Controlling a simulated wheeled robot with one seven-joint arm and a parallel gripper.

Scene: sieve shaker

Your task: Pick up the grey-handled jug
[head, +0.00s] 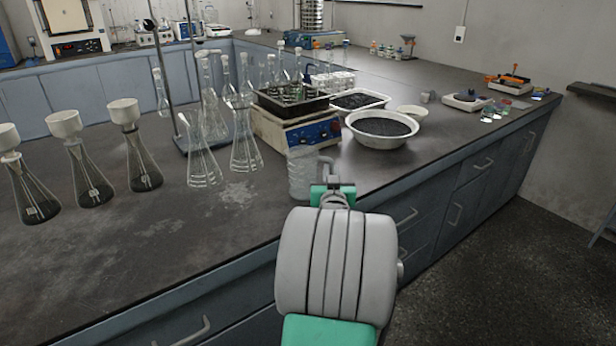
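The grey-handled jug (302,174) is clear and stands upright on the dark bench near its front edge, in front of the hotplate. Its grey handle (327,165) is on the right side, toward my gripper. My gripper (332,189), with green parts, is at the bench's front edge, just in front of and slightly right of the jug, close to the handle. My wrist hides most of the gripper. I cannot tell whether the fingers touch the handle or whether they are open or shut.
A hotplate (296,133) bearing a dark tray stands just behind the jug. A white bowl of dark grains (382,128) is to the right. Glass flasks (202,155) crowd the left, near a stand. Flasks with white funnels (136,150) stand farther left. The front-left bench is clear.

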